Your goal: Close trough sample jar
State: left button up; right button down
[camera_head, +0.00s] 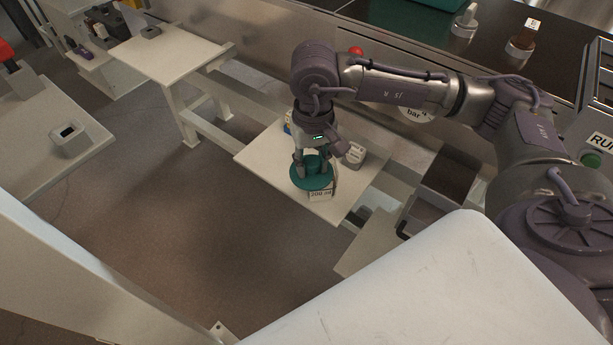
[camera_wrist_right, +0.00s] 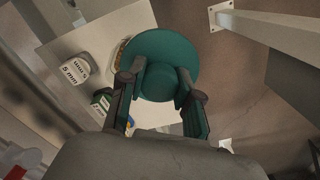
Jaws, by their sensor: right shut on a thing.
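A teal round lid (camera_head: 311,181) with a knob sits between the fingers of my right gripper (camera_head: 315,165), which is shut on the knob. The lid and its knob also show in the wrist view (camera_wrist_right: 168,60). Below the lid, a pale sample jar with a "200 ml" label (camera_head: 320,196) stands on a cream shelf (camera_head: 265,157). The lid hides most of the jar and its mouth. I cannot tell whether the lid touches the rim. My left gripper is out of view.
A white container (camera_head: 354,154) stands on the shelf right of the gripper; its "5 mm" label shows in the wrist view (camera_wrist_right: 75,70). A blue and yellow item (camera_head: 288,123) is behind the gripper. Rails run behind the shelf. Open floor (camera_head: 190,200) lies to the left.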

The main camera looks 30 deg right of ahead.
jog(key=w+d+r+m+p, duration=0.2)
jog(key=w+d, duration=0.1)
jog(key=d, duration=0.1)
jog(key=shift+d, duration=0.35)
jog(key=shift+w, duration=0.1)
notch_tip(320, 180, down, 5)
jog(key=b, duration=0.6)
jog(key=shift+b, duration=0.55)
dwell(1.1)
jog(key=shift+f+b, duration=0.35)
jog(key=shift+f, duration=0.2)
